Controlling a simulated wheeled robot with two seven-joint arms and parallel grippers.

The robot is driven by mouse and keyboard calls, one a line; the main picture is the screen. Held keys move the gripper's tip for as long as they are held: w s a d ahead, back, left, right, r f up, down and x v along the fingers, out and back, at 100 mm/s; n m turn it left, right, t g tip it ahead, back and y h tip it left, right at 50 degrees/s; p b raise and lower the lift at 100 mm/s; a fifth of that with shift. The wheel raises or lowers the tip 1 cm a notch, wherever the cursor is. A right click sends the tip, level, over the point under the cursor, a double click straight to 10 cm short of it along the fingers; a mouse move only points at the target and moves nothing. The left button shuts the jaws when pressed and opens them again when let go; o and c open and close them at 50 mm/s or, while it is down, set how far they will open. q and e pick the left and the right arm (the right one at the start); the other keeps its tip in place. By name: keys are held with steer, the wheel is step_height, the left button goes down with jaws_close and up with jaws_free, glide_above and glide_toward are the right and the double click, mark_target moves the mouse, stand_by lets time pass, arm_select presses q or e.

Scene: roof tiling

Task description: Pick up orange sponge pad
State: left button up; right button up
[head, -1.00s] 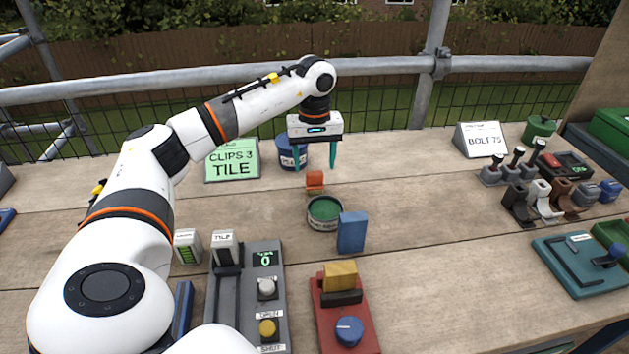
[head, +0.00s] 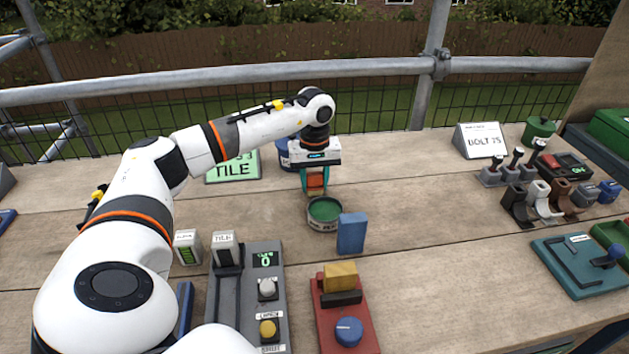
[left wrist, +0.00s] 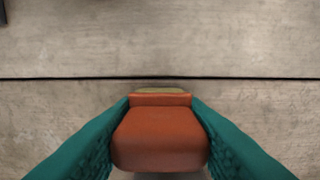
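The orange sponge pad (head: 315,182) stands on the wooden deck just behind the round green tin. My left gripper (head: 315,185) has come down over it, with a teal finger on each side. In the left wrist view the orange sponge pad (left wrist: 160,135) sits between the two teal fingers (left wrist: 160,140), which are close against its sides. A paler strip shows at its far edge. The fingers look shut on it, and it appears still at deck height. My right gripper is not in view.
The green tin (head: 325,212) is right in front of the pad, with a blue block (head: 351,233) beside it. A blue tub (head: 284,153) and a green sign (head: 233,168) stand behind.

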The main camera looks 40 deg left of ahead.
mark_target(314, 173)
arm_select(q)
steer(key=shift+c, duration=1.1)
steer(key=shift+r, duration=0.15)
step_height(314, 173, up, 10)
steer(key=shift+f, duration=0.1)
